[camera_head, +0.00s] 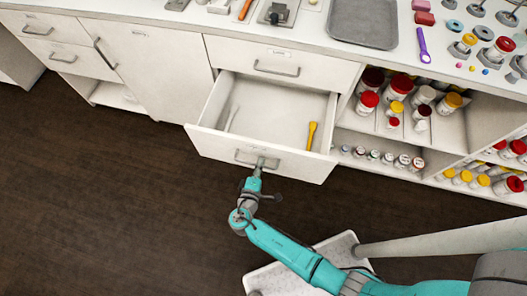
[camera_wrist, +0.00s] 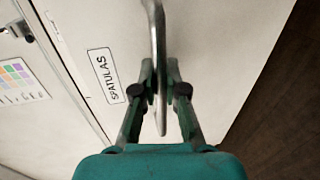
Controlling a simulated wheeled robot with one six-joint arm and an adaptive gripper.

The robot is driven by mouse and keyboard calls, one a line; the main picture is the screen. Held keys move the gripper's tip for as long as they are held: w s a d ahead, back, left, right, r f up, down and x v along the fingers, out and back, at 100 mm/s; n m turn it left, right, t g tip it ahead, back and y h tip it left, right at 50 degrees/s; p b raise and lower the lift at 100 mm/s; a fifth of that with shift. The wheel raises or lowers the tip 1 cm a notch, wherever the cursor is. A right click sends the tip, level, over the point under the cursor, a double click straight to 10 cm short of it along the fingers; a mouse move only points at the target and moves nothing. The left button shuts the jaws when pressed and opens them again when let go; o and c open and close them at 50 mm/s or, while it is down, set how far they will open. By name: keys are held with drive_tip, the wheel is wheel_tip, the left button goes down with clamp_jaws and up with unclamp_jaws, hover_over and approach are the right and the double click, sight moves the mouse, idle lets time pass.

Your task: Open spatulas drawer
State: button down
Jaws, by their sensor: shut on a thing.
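The spatulas drawer (camera_head: 262,156) is pulled out from the white cabinet, below another shut drawer. Its inside shows in the head view, with a yellow-handled spatula (camera_head: 312,135) at the right and a pale tool (camera_head: 232,119) at the left. Its metal handle (camera_wrist: 158,60) runs between my gripper's fingers in the wrist view. The label "SPATULAS" (camera_wrist: 104,76) is beside the handle. My gripper (camera_wrist: 160,92) is shut on the handle, at the drawer's front; it also shows in the head view (camera_head: 258,168).
A shut drawer (camera_head: 280,66) is above. Open shelves with jars (camera_head: 398,88) are at the right, close to the drawer. A grey tray (camera_head: 363,22) and a purple tool (camera_head: 423,45) lie on the counter. The dark floor (camera_head: 110,200) at the left is clear.

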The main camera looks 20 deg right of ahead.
drive_tip(key=shift+f+v, duration=0.25)
drive_tip(key=shift+v, duration=0.85)
drive_tip(key=shift+f+v, duration=0.2)
drive_tip(key=shift+v, duration=0.85)
drive_tip(key=shift+s, duration=0.1)
drive_tip(key=c, duration=1.2)
unclamp_jaws()
drive_tip(key=v, duration=1.2)
